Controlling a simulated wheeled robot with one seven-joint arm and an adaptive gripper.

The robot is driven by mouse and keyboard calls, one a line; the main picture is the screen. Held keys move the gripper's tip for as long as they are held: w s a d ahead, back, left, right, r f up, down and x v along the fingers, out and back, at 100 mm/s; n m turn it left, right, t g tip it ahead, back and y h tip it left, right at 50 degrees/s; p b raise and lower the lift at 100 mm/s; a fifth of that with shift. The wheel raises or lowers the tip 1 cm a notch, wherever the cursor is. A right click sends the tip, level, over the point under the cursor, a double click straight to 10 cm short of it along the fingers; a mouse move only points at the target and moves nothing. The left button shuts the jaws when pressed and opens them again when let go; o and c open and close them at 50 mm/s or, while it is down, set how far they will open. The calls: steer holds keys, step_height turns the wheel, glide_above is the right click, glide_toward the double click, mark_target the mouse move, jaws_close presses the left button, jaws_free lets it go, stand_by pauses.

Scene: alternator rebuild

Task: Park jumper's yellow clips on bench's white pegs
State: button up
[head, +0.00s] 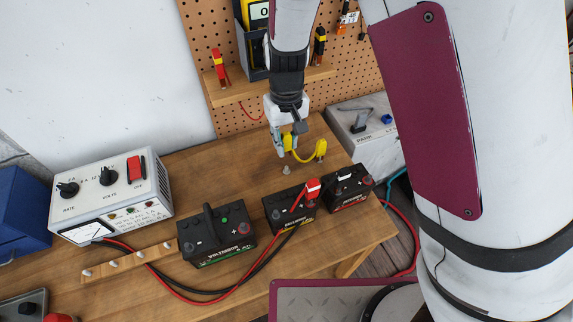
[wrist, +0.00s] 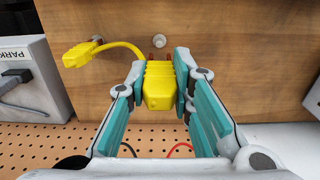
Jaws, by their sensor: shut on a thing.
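My gripper (head: 287,143) is shut on one yellow clip (wrist: 158,88) of the jumper, above the back right of the wooden bench (wrist: 220,80). A short yellow lead arcs from it to the other yellow clip (head: 321,149), which also shows at the left of the wrist view (wrist: 82,55). A pale round peg (head: 286,170) stands on the bench in front of the held clip; it shows just beyond the clip in the wrist view (wrist: 157,42). A second peg (wrist: 97,38) shows behind the other clip; I cannot tell whether that clip touches it.
Three black batteries (head: 215,238) line the bench front, the middle one with a red clamp (head: 312,188). A charger (head: 110,200) and a wooden strip with several white pegs (head: 130,263) are at left. A grey box (head: 365,133) stands beyond the right edge, a pegboard (head: 345,95) behind.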

mark_target(287, 150)
steer(key=shift+f+b, duration=0.55)
steer(key=shift+f, duration=1.45)
steer(key=shift+f, duration=0.1)
steer(key=shift+f+b, duration=0.45)
steer(key=shift+f, duration=0.6)
steer(key=o, duration=0.9)
steer(key=shift+r, duration=0.1)
steer(key=shift+r+p, duration=2)
steer(key=shift+r, duration=2.15)
